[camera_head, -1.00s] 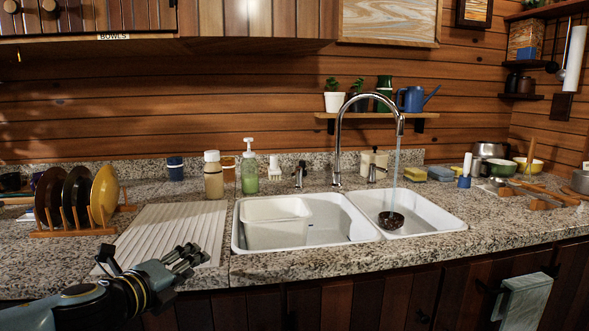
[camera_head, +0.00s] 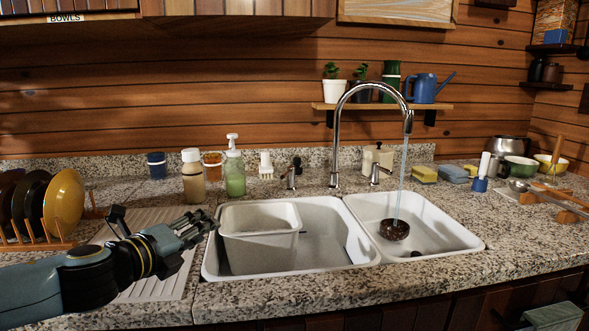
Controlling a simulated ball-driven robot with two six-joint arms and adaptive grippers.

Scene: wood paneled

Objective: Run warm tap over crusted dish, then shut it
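The chrome tap (camera_head: 337,135) arches over the sink, and a thin stream of water (camera_head: 402,170) falls from its spout. The stream lands in the right basin (camera_head: 440,228), at a small dark brown dish (camera_head: 394,228) resting on the basin floor. Any crust on the dish is too small to make out. Two handles stand at the tap's base, a left one (camera_head: 291,177) and a right one (camera_head: 376,174). My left gripper (camera_head: 212,224) hangs over the drainboard beside the left basin, its fingers apart and empty, away from tap and dish. My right gripper is out of view.
A pale tub (camera_head: 259,246) stands in the left basin. A rack with plates (camera_head: 63,202) is at the left. A soap bottle (camera_head: 235,177) and jars line the back. Sponges (camera_head: 424,174) lie right of the tap. The front counter strip is clear.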

